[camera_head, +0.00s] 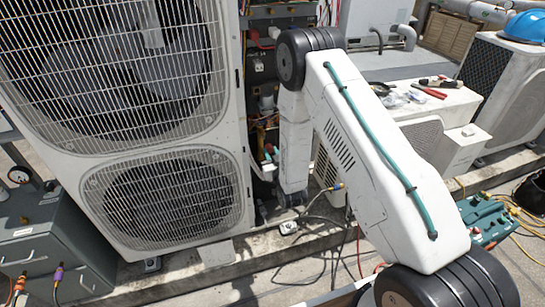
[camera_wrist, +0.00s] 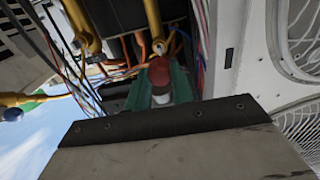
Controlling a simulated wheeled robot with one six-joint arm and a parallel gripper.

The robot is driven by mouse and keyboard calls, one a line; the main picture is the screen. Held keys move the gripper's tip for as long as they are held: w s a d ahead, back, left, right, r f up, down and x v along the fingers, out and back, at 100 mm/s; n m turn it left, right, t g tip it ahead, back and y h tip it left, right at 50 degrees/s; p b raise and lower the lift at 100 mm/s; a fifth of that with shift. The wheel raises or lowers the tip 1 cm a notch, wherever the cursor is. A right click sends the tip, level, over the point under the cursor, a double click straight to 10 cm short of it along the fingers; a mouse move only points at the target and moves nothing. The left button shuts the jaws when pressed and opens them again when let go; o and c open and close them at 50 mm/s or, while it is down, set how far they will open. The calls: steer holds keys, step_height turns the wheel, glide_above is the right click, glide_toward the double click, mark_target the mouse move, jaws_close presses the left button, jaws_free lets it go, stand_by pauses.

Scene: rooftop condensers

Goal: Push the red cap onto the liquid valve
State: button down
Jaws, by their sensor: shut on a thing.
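In the wrist view, my gripper (camera_wrist: 163,84) has its teal fingers shut on the red cap (camera_wrist: 159,70). A pale cylindrical part shows just below the cap, between the fingers. Beyond the cap, a small brass fitting (camera_wrist: 175,46) with a round end stands close by, beside a brass pipe (camera_wrist: 153,22). I cannot tell whether the cap touches it, or surely which fitting is the liquid valve. In the head view, my arm covers most of the service opening, and the cap and valve cannot be made out clearly there.
The large condenser (camera_head: 232,90) with two fan grilles stands left of my arm. Wires and copper pipes crowd the opening around the gripper. A grey toolbox (camera_head: 50,245) stands at lower left. Tools lie on a white unit (camera_head: 440,105) at right, near a blue hard hat (camera_head: 525,26).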

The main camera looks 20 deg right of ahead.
mark_target(270, 150)
steer(key=shift+w, duration=2.25)
steer(key=shift+w, duration=1.5)
steer(key=c, duration=1.1)
jaws_free()
steer(key=shift+s, duration=0.15)
